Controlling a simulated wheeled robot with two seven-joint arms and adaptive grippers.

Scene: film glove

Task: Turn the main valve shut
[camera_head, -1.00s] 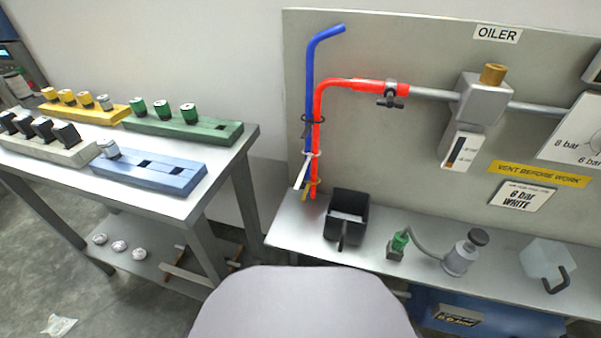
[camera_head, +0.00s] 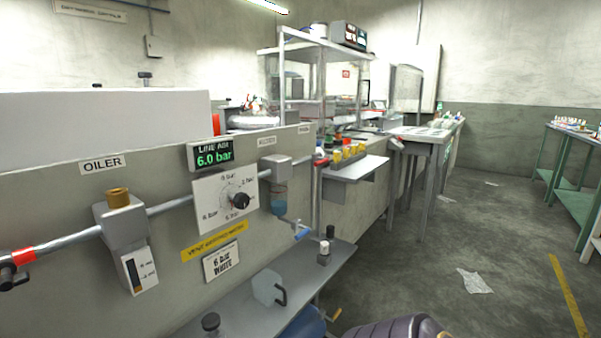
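No part is labelled as the main valve, so I cannot tell for certain which it is. A small valve with a blue handle (camera_head: 302,234) sits at the lower right end of the panel's pipe line, beside the filter bowl (camera_head: 279,198). A black-handled valve (camera_head: 10,277) is on the pipe at the far left, next to a red section. The digital display (camera_head: 213,154) above the round gauge dial (camera_head: 238,199) reads 6.0 bar. Neither of my grippers is in view.
A worktable (camera_head: 425,134) stands beyond. Open floor lies to the right, with a crumpled sheet (camera_head: 474,281) and a yellow line (camera_head: 568,297).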

